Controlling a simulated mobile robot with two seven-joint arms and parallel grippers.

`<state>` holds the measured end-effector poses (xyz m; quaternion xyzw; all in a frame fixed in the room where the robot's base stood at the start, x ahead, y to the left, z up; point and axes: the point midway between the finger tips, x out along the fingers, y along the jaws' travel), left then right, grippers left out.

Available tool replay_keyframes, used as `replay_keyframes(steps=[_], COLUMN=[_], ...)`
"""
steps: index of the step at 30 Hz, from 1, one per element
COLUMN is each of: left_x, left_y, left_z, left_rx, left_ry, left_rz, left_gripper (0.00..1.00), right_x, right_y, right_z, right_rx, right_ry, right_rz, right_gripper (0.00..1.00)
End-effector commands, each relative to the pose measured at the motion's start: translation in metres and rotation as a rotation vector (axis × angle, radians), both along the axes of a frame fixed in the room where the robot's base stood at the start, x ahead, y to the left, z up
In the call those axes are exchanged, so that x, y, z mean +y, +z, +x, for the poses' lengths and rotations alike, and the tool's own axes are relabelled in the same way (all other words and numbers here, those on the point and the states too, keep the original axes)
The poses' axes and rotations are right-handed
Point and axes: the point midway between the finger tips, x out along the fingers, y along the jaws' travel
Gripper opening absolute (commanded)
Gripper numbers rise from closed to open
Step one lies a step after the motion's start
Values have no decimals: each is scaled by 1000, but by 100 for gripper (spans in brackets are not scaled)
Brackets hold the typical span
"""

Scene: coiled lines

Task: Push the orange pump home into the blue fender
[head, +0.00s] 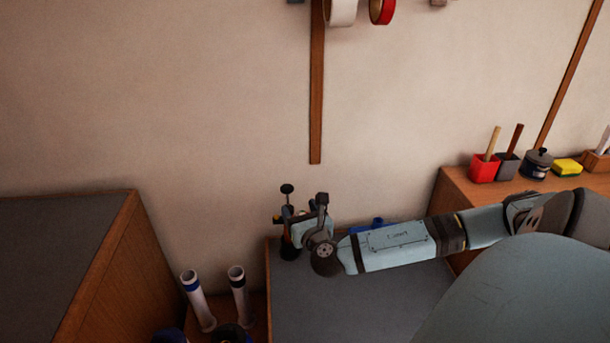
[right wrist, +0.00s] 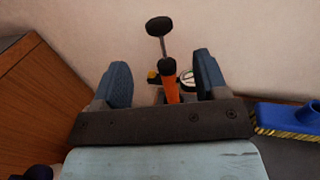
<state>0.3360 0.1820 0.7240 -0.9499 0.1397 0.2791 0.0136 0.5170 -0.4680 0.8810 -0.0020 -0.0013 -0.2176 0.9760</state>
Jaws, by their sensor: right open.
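The orange pump (right wrist: 171,88) stands upright between the two blue-grey fingers of my right gripper (right wrist: 163,72) in the right wrist view. Its black-topped grey rod rises above it. The fingers are open, with a visible gap on both sides of the pump. In the head view my right gripper (head: 300,222) is around the pump (head: 287,210) at the back of the grey-topped bench, and hides much of it. I cannot clearly identify the blue fender; a dark blue rounded thing (head: 168,336) is cut off at the bottom edge of the head view. My left gripper is not in view.
A blue brush head (right wrist: 285,118) lies on the bench right of my gripper. A wooden cabinet (head: 110,265) stands at left, with two white tubes (head: 197,300) beside it. The wall is close behind the pump. Bare grey bench top (head: 330,300) lies in front.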

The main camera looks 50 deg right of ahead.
Motion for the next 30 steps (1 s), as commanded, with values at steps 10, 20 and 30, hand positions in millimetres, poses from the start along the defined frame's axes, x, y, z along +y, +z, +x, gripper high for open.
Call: replay_keyframes(steps=[10, 20, 30], left_x=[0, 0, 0], left_y=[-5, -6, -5], left_z=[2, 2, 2], left_rx=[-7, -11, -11], left_ry=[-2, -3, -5], left_rz=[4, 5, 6], left_gripper=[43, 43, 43], right_x=[-29, -41, -42], right_y=[0, 0, -1], right_z=[62, 88, 89], right_rx=[-3, 1, 1], right_ry=[-2, -1, 0], right_rz=[3, 4, 4], right_gripper=[67, 67, 53])
